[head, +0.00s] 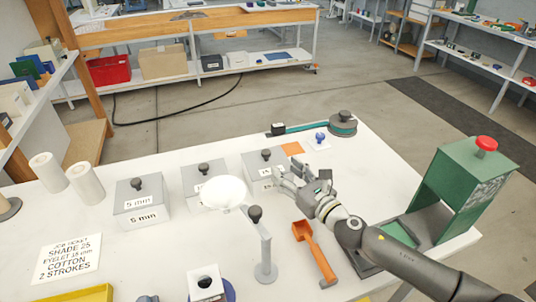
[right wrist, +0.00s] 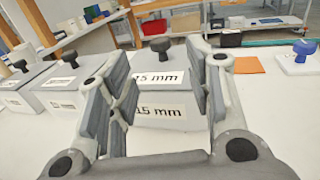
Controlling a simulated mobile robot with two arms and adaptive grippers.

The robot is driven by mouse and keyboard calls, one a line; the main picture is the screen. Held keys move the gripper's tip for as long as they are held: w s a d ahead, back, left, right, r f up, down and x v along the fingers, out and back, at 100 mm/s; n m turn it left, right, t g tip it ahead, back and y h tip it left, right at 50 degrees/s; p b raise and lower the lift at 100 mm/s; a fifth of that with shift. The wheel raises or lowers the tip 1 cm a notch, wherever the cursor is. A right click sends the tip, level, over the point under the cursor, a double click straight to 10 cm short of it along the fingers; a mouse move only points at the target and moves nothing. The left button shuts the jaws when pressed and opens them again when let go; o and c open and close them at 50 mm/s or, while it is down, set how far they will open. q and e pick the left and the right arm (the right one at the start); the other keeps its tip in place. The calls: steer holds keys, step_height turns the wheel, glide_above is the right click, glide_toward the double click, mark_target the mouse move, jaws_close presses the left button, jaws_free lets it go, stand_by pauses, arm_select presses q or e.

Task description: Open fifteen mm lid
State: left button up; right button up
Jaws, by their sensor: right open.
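The fifteen mm box (head: 257,185) is a grey box with a "15 mm" label, rightmost of three in the head view. Its lid (head: 251,160) is on the box and carries a dark knob (head: 266,155). In the right wrist view the lid (right wrist: 145,78) and upright knob (right wrist: 160,46) are straight ahead, with the box front (right wrist: 160,118) below. My right gripper (head: 283,178) is open and empty at the right front of the box; its fingers (right wrist: 160,80) frame the box in the wrist view, apart from the knob. My left gripper is not in view.
Left of it stand a middle box (head: 204,178) and a 5 mm box (head: 140,195). An orange scoop (head: 315,252) and green press (head: 462,185) are to the right.

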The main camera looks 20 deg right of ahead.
mark_target(269, 155)
steer(key=p+x, duration=0.1)
steer(key=x, duration=0.8)
steer(key=shift+c, duration=0.5)
jaws_close()
